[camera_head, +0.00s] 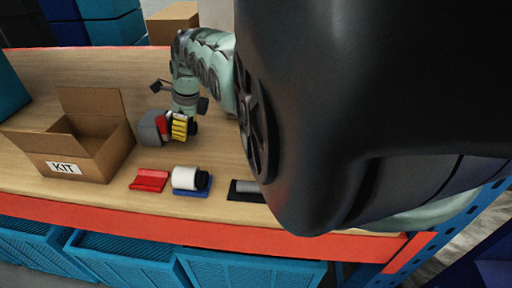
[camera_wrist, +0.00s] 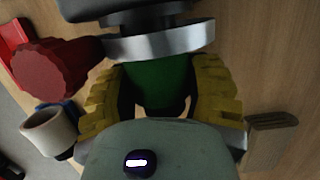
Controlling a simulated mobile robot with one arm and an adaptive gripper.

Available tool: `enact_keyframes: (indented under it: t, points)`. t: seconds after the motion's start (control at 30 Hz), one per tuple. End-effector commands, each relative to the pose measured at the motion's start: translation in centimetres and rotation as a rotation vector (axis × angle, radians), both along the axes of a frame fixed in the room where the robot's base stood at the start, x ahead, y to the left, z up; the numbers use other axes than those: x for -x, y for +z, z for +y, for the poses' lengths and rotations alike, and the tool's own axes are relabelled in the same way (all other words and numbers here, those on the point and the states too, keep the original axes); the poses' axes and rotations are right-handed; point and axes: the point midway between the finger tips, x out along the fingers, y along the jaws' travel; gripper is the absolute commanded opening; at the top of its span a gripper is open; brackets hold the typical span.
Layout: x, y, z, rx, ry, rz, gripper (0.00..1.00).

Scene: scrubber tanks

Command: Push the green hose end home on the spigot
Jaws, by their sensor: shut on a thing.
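The green hose end (camera_wrist: 158,78) is between the yellow-padded fingers of my gripper (camera_wrist: 162,92) in the wrist view. My gripper (camera_head: 181,127) is shut on it. Just beyond the hose end is a silver collar (camera_wrist: 160,42) on a dark body. The green reaches the collar's edge in the picture; I cannot tell how far it is seated. The spigot itself is hidden. In the head view my gripper is against the right side of a grey block (camera_head: 149,127) with a red part (camera_head: 163,124), and the green hose end is hidden there.
A red knob-like part (camera_wrist: 55,70) is close to the left finger. On the wooden bench (camera_head: 110,185) are an open KIT box (camera_head: 100,155), a red holder (camera_head: 149,180), a white cylinder (camera_head: 186,178) on a blue base, and a grey cylinder (camera_head: 246,186) on a black base.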

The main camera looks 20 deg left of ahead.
Motion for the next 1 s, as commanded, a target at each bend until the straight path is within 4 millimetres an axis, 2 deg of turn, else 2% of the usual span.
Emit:
enact_keyframes:
  t: [0.03,0.37,0.4,0.7,1.0]
  points:
    - [0.34,0.12,0.84,-0.017,0.007,-0.004,0.10]
    - [0.45,0.12,1.08,-0.016,0.008,-0.002,0.09]
    - [0.43,0.21,1.06,-0.016,0.008,-0.002,0.58]
    - [0.40,0.17,0.87,-0.010,0.007,0.000,0.88]
    - [0.25,0.20,0.69,-0.008,0.003,-0.001,0.88]
